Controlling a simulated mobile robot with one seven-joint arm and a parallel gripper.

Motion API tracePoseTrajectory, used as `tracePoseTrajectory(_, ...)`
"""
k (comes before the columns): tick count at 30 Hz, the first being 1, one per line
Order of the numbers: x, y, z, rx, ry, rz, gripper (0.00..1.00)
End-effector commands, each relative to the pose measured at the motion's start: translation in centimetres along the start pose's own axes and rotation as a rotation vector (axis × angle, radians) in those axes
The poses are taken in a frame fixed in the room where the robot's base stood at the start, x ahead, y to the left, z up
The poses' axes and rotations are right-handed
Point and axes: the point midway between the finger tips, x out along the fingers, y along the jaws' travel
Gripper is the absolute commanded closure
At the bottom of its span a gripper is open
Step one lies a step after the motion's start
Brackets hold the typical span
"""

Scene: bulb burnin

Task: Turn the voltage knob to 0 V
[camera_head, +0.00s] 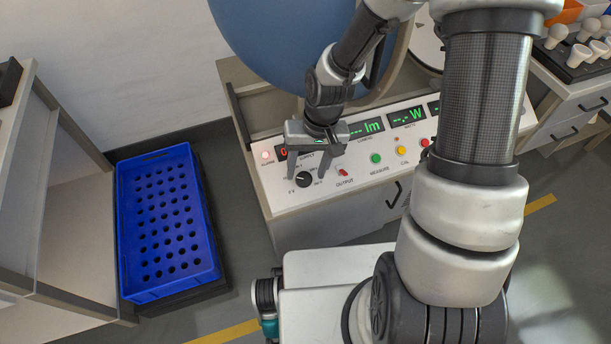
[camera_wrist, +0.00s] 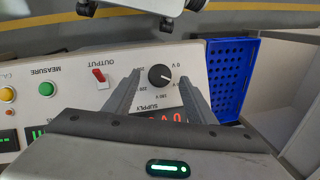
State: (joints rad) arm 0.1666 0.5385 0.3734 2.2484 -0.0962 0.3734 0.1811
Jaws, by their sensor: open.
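The voltage knob (camera_head: 304,179) is a black round dial on the sloped white panel (camera_head: 285,199), at its left end. It shows in the wrist view (camera_wrist: 159,75) with a white pointer line and volt marks around it. My gripper (camera_head: 309,178) is over the knob, with its fingers apart. In the wrist view the fingers (camera_wrist: 160,88) stand either side of the knob, and I see no contact. The supply display (camera_wrist: 166,116) shows red digits, partly hidden behind my gripper. The exact pointer direction is too small to read surely.
A red output switch (camera_head: 342,171) sits right of the knob. Green (camera_head: 376,158), yellow (camera_head: 400,150) and red (camera_head: 424,142) buttons follow. A large blue sphere (camera_head: 275,45) stands behind the panel. A blue perforated crate (camera_head: 128,290) is on the left. Bulbs (camera_head: 578,55) stand at upper right.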

Motion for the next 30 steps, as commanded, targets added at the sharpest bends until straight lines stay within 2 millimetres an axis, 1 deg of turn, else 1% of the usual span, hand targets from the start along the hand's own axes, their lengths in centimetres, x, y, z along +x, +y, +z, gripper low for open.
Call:
tracePoseTrajectory(1,1.0,0.0,0.0,0.0,-0.002,0.0,0.49)
tracePoseTrajectory(6,2.3,0.0,-0.1,0.001,0.001,0.0,0.49)
tracePoseTrajectory(16,2.5,0.0,-0.1,0.001,0.001,0.0,0.49)
tracePoseTrajectory(17,2.5,0.0,-0.1,0.001,0.001,0.0,0.53)
tracePoseTrajectory(18,2.5,0.0,-0.1,0.001,0.001,0.0,0.6)
tracePoseTrajectory(22,2.5,0.0,-0.1,0.001,0.001,0.0,0.82)
tracePoseTrajectory(24,2.5,0.0,-0.1,0.001,0.001,0.0,0.9)
tracePoseTrajectory(30,2.6,-0.1,-0.1,-0.012,0.001,0.006,0.9)
